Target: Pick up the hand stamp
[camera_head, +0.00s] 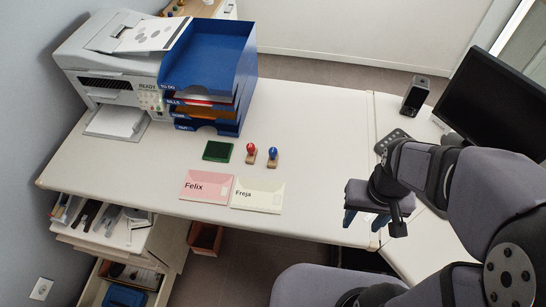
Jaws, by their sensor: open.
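Two hand stamps stand upright on the desk near the middle. One has a red knob (251,149) on a wooden base. The other, just to its right, has a blue knob (272,152) on a wooden base. A green stamp pad (217,151) lies flat to their left. My gripper (364,221) is open and empty, to the right of and nearer than the stamps, pointing down by the desk's front edge. It touches neither stamp.
A pink envelope marked Felix (206,187) and a cream one marked Freja (257,194) lie in front of the stamps. A blue letter tray stack (222,52) and printer (110,65) stand at back left. A monitor (492,100) stands right.

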